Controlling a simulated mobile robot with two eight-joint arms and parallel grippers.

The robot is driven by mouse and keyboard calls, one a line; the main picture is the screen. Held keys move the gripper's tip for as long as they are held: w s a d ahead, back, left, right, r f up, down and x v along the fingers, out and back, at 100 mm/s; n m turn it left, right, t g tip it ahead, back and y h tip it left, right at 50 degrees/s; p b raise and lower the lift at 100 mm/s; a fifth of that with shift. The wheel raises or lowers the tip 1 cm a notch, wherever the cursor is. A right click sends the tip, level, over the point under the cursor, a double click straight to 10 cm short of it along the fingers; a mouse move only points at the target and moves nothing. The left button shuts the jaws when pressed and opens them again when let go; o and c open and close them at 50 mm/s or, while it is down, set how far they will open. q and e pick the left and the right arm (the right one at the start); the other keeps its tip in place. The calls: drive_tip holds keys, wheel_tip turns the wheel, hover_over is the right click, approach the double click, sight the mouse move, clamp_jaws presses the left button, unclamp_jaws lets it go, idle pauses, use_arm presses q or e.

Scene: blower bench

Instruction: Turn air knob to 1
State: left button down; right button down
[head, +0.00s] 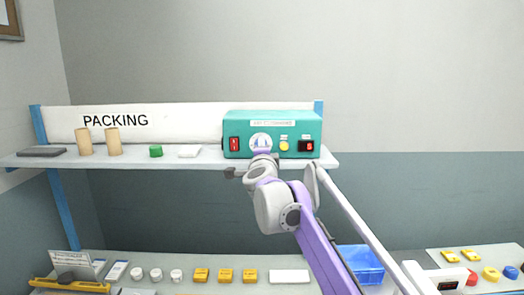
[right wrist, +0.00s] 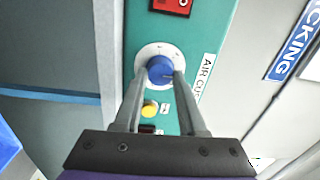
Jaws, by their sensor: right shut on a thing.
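The teal blower box (head: 272,123) stands on the right end of the shelf, its front towards me. Its blue air knob (right wrist: 160,69) sits on a white round dial (right wrist: 144,57) in the right wrist view. My right gripper (right wrist: 161,76) reaches the knob from the front, one finger on each side, and is shut on it. In the head view my right gripper (head: 261,156) covers the lower part of the dial. The knob's pointer and the dial numbers are too small to read surely. My left gripper is not in view.
A red switch (head: 234,144), a yellow button (head: 284,146) and a small red display (head: 307,146) flank the dial. Two cardboard tubes (head: 113,141) and a green item (head: 156,151) stand on the shelf (head: 215,162). A blue bin (head: 359,262) and several yellow boxes lie below.

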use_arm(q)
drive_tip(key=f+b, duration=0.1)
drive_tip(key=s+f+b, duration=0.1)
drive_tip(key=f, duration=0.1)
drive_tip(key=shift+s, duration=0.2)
use_arm(e)
drive_tip(key=n, duration=1.9)
drive_tip(key=shift+a+r+n+g, duration=0.15)
drive_tip(key=shift+r+n+g, duration=0.1)
drive_tip(key=shift+n+g, duration=0.15)
drive_tip(key=shift+y, duration=0.3)
drive_tip(key=shift+c, duration=2.4)
unclamp_jaws()
